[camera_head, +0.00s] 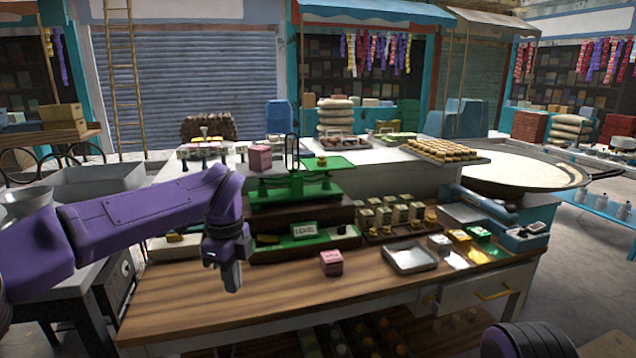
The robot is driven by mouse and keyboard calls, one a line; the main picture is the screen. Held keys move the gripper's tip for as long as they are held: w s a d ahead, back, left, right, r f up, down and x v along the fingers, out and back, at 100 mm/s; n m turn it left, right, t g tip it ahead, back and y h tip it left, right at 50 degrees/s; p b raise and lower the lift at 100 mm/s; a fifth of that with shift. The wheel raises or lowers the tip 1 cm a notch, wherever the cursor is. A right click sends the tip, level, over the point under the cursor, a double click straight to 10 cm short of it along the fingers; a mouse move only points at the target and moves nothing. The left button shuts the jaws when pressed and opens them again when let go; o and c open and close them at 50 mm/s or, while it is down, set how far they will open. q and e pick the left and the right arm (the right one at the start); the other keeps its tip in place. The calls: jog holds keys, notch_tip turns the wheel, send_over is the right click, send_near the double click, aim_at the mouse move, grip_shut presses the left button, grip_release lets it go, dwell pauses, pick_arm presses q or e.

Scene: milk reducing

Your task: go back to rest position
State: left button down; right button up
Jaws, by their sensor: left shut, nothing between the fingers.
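My left arm comes in from the left, purple, and reaches over the wooden counter (200,313). My left gripper (233,281) points down above the counter, shut and empty, left of a small pink box (331,262). It is apart from the box. A dark rounded part of mine shows at the bottom right; the right gripper is not visible.
A green scale (290,190) stands on the raised back of the counter with another pink box (260,157) by it. A metal tray (410,259) lies right of the front pink box. Small jars (385,214) stand behind. The front left counter is clear.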

pick_arm(q)
jog(key=s+a+f+m+t+y, duration=0.2)
jog(key=s+a+f+m+y, duration=0.15)
jog(key=f+m, duration=0.5)
jog(key=s+a+f+m+t+y, duration=0.15)
jog(key=s+a+f+m, duration=0.35)
jog(key=f, duration=0.6)
jog(key=s+a+f+m+t+y, duration=0.15)
jog(key=f+m+y, duration=0.25)
jog(key=f+m, duration=0.55)
jog(key=s+a+f+m+g+h, duration=0.1)
jog(key=s+f+m+h, duration=0.2)
jog(key=s+m, duration=0.7)
jog(key=s+a+f+m+h, duration=0.2)
jog(key=s+f+m, duration=0.6)
jog(key=s, duration=0.8)
jog(key=m, duration=0.3)
jog(key=shift+s+g+h, duration=0.3)
jog(key=shift+g+h, duration=0.1)
